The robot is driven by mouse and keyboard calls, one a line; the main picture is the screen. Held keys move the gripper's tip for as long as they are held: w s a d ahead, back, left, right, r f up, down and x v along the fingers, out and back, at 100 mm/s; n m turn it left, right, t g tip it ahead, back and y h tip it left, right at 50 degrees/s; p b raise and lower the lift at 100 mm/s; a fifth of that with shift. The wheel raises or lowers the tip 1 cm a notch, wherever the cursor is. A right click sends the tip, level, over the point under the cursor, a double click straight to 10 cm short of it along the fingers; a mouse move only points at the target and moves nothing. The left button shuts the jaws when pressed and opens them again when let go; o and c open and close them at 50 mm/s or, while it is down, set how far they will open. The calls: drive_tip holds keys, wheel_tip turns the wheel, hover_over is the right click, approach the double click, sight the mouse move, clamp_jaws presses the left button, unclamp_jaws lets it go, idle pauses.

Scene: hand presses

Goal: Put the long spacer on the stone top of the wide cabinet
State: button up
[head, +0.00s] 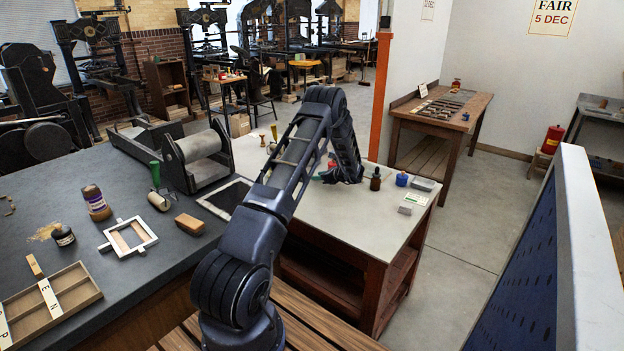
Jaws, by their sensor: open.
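My gripper (343,177) is low over the pale top of the middle table (310,205), at the end of my arm. It looks open; its fingers are small and partly covered by my arm. I cannot surely tell which piece is the long spacer. A narrow tan wooden strip (35,265) is at the shallow wooden tray on the left, and a grey bar (424,184) lies on the pale table right of my gripper. A broad dark grey slab top (130,185) on a wooden body is at the left; it may be the wide cabinet.
On the pale table, a dark bottle (376,179) and blue jar (402,179) stand near my gripper. A blue panel (545,265) rises at right.

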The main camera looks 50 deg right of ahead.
drive_tip(key=shift+d+r+x, duration=0.1)
drive_tip(key=shift+x, duration=0.85)
drive_tip(key=shift+d+r+x, duration=0.1)
drive_tip(key=shift+d+x, duration=0.05)
drive_tip(key=shift+x, duration=0.8)
drive_tip(key=shift+d+r+x, duration=0.1)
drive_tip(key=shift+x, duration=0.85)
drive_tip(key=shift+w, duration=0.1)
clamp_jaws()
